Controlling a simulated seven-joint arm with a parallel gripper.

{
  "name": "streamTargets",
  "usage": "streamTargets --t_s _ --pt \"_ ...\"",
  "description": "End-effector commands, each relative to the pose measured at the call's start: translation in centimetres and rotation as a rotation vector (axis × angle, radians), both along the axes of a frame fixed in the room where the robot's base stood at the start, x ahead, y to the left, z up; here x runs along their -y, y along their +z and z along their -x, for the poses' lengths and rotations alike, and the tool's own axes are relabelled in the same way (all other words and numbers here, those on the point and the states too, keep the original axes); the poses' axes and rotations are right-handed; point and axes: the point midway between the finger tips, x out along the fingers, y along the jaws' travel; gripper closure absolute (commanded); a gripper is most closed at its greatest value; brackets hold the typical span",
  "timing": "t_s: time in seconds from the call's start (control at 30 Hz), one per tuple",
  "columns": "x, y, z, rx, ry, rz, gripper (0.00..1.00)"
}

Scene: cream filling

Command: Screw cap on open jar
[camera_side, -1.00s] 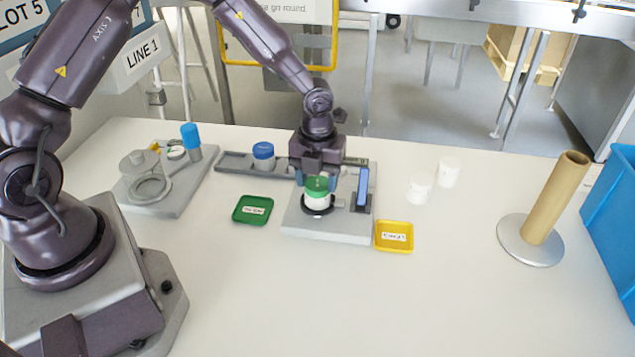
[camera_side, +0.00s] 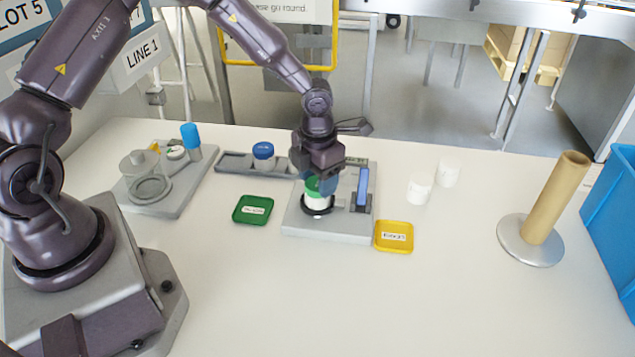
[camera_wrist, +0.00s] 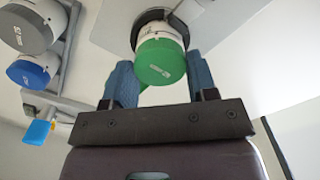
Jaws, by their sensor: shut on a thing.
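The white jar (camera_side: 317,202) stands upright in the dark ring of the grey fixture plate (camera_side: 340,228). A green cap (camera_side: 313,184) sits on top of it. My gripper (camera_side: 322,186) points down over the jar with its blue fingers at the cap. In the wrist view the green cap (camera_wrist: 159,61) lies between the two blue fingers of my gripper (camera_wrist: 160,75), which are shut on it. The white jar wall (camera_wrist: 158,29) shows just beyond the cap. The cap's thread is hidden, so I cannot tell how far it is turned on.
A blue-capped jar (camera_side: 263,156) stands in a dark rack behind left. A green tray (camera_side: 253,210) and a yellow tray (camera_side: 394,237) flank the plate. White cups (camera_side: 420,188) stand to the right. A blue upright piece (camera_side: 362,187) is close beside the gripper. The front table is clear.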

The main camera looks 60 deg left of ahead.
Motion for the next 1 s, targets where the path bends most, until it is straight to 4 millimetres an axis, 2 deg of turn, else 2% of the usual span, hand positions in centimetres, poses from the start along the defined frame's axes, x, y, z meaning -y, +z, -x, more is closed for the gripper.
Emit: streamTargets --t_s 0.07,0.1,0.2,0.57,0.67,1.0 --pt "0.0 0.0 0.0 -0.001 -0.008 -0.002 0.89" --pt "0.0 0.0 0.0 -0.001 -0.007 -0.002 0.41" --pt "0.0 0.0 0.0 -0.001 -0.005 -0.002 0.18" --pt "0.0 0.5 0.0 0.001 -0.001 -0.002 0.18" --pt "0.0 1.8 0.0 0.004 0.002 -0.001 0.18" --pt "-0.1 9.2 0.0 0.005 0.001 -0.003 0.18"
